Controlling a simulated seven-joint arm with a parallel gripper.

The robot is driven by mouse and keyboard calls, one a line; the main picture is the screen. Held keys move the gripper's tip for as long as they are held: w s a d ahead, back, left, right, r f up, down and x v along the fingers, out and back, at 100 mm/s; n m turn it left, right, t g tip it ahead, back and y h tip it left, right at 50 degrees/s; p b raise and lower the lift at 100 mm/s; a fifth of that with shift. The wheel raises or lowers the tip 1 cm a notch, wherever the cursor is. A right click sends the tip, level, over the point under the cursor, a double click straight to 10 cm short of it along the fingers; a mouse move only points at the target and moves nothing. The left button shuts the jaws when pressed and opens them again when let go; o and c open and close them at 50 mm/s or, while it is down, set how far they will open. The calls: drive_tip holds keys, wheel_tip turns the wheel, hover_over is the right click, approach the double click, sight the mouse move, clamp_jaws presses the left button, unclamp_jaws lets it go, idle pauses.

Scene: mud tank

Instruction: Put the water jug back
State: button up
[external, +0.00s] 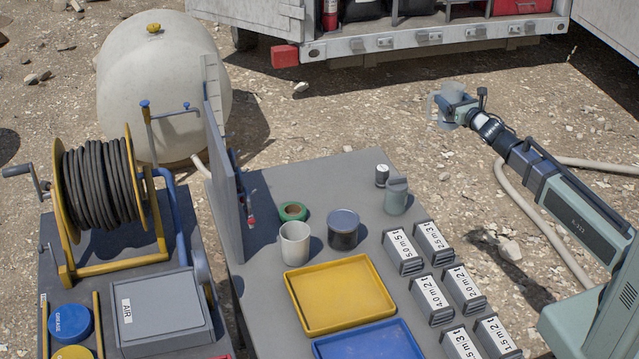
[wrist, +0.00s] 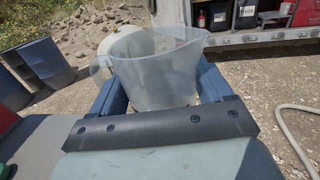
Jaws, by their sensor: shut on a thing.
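The water jug is a translucent, whitish pitcher (wrist: 155,72). It stands roughly upright between the blue-grey fingers of my gripper (wrist: 160,95) in the wrist view, with its handle on the left and its spout at the upper right. My gripper is shut on it. In the external view, the jug (external: 434,107) shows faintly at the end of my outstretched arm, partly hidden by my gripper (external: 456,105). It is up in the air, past the far right corner of the grey table (external: 275,185). The jug's lower part is hidden in the wrist view.
The table holds a yellow tray (external: 334,296), a blue tray (external: 369,345), a white cup (external: 295,243), a dark can (external: 343,231) and several labelled blocks (external: 403,251). An upright panel (external: 222,170) stands at its left. A truck bed (external: 400,35) and round tank (external: 160,90) are behind.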

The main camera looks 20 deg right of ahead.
drive_tip(key=s+d+r+m+h, duration=0.2)
drive_tip(key=d+h, duration=0.1)
drive_tip(key=d, duration=1.1)
drive_tip(key=s+d+f, duration=0.3)
drive_tip(key=s+f, duration=0.1)
drive_tip(key=f, duration=0.7)
drive_tip(key=s+d+f, duration=0.3)
drive_tip(key=s+f, duration=0.1)
drive_tip(key=f, duration=0.6)
drive_tip(key=w+a+r+n+g+y, duration=0.25)
drive_tip(key=w+a+r+y, duration=0.3)
drive_tip(key=a, duration=0.95)
drive_tip(key=w+a+r+n+g+y, duration=0.1)
drive_tip(key=w+a+r+n+y, duration=0.45)
drive_tip(key=a, duration=0.95)
drive_tip(key=w+a+r+n+g+y, duration=0.25)
drive_tip(key=w+a+r, duration=0.5)
drive_tip(key=a, duration=0.75)
drive_tip(key=a+n+g+y, duration=0.4)
drive_tip(key=a+n+g, duration=0.15)
drive_tip(key=a, duration=0.25)
drive_tip(key=s+a+f+n+g, duration=0.2)
drive_tip(key=s+f+n+g, duration=0.35)
drive_tip(key=g, duration=0.45)
drive_tip(key=shift+y, duration=0.25)
drive_tip(key=shift+s+d+f, duration=0.1)
drive_tip(key=shift+s+f, duration=0.1)
drive_tip(key=shift+f, duration=2)
drive_tip(key=shift+s+f, duration=0.15)
drive_tip(key=shift+f, duration=2.05)
